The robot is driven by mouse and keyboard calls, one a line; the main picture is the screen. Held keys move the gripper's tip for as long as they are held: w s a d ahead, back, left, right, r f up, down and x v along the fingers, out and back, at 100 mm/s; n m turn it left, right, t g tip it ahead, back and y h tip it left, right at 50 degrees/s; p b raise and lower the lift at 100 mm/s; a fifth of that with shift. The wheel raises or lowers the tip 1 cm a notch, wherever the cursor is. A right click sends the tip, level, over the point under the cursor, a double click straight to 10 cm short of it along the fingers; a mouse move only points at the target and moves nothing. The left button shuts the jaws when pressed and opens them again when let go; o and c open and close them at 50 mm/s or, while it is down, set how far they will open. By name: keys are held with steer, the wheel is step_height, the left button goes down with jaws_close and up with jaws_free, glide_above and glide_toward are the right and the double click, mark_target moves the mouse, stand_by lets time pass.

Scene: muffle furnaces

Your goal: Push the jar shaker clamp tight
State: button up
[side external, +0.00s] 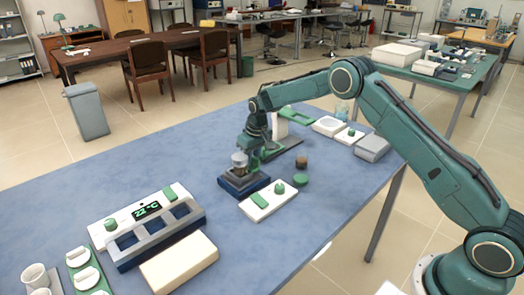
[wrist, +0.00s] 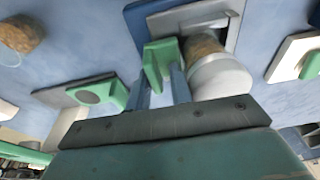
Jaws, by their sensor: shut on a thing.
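The jar shaker (side external: 240,188) is a dark blue block on the blue bench, and its corner also shows in the wrist view (wrist: 150,18). A jar with brown contents (side external: 239,160) stands in it, beside my gripper; in the wrist view its pale round end (wrist: 220,77) is right of the fingers. A green piece, apparently the clamp (wrist: 158,60), lies between my fingers close to the jar. My gripper (wrist: 161,88) is shut on it. In the side view my gripper (side external: 252,150) hides most of the clamp, and I cannot tell whether the clamp touches the jar.
A white plate with green parts (side external: 268,203) is in front of the shaker. A unit with a lit display (side external: 145,222) and a cream block (side external: 179,262) are at the front left. Bench left of the shaker is clear.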

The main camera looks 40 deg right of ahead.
steer(key=o, duration=0.5)
steer(key=shift+s+a+f, duration=0.15)
steer(key=shift+a+f, duration=0.15)
steer(key=shift+f, duration=0.2)
steer(key=shift+s+a+f, duration=0.1)
steer(key=shift+a+f, duration=0.15)
steer(key=shift+f, duration=0.2)
steer(key=shift+r, duration=0.15)
steer(key=shift+w+r, duration=0.2)
steer(key=shift+r, duration=2.65)
steer(key=shift+d+r, duration=0.2)
steer(key=shift+r, duration=0.55)
